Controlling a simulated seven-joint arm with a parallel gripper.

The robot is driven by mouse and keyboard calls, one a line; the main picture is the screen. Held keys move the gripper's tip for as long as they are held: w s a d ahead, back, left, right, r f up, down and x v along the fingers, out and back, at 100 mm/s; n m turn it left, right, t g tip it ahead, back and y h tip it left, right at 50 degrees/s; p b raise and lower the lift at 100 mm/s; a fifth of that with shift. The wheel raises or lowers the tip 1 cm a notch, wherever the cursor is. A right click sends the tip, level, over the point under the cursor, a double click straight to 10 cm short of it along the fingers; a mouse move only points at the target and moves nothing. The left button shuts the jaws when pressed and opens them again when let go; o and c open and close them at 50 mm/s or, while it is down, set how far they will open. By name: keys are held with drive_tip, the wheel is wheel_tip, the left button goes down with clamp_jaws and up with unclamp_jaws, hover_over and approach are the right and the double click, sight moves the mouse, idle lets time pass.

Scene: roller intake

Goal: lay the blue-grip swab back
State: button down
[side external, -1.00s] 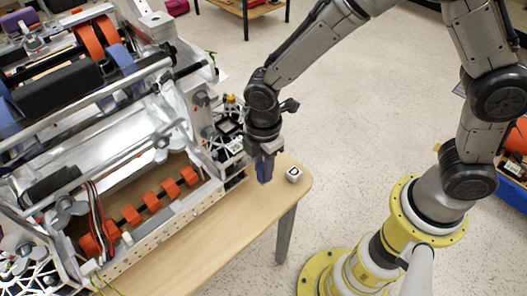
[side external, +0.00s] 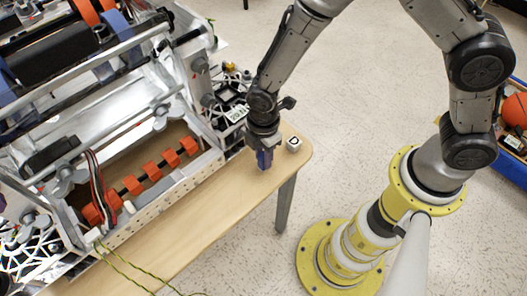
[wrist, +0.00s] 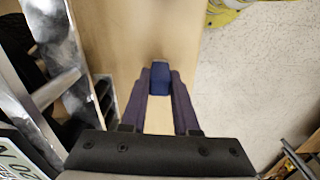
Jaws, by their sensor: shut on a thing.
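My gripper (side external: 264,159) is over the light wooden table top (side external: 178,232), close to the table's right end and beside the metal roller machine. In the wrist view my gripper (wrist: 159,92) has its two dark purple fingers shut on the blue grip (wrist: 159,78) of the swab. The grip shows as a small blue block between the fingertips. The rest of the swab is hidden, and I cannot tell whether it touches the table.
A small white cube with a dark mark (side external: 293,143) sits on the table just right of my gripper. The roller machine (side external: 140,150) with orange rollers stands close on the left. Green-yellow wires (side external: 140,270) hang at the table's front. Bare wood lies in front of my gripper.

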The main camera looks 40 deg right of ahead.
drive_tip(key=shift+f, duration=0.5)
idle(0.3)
drive_tip(key=c, duration=0.6)
unclamp_jaws()
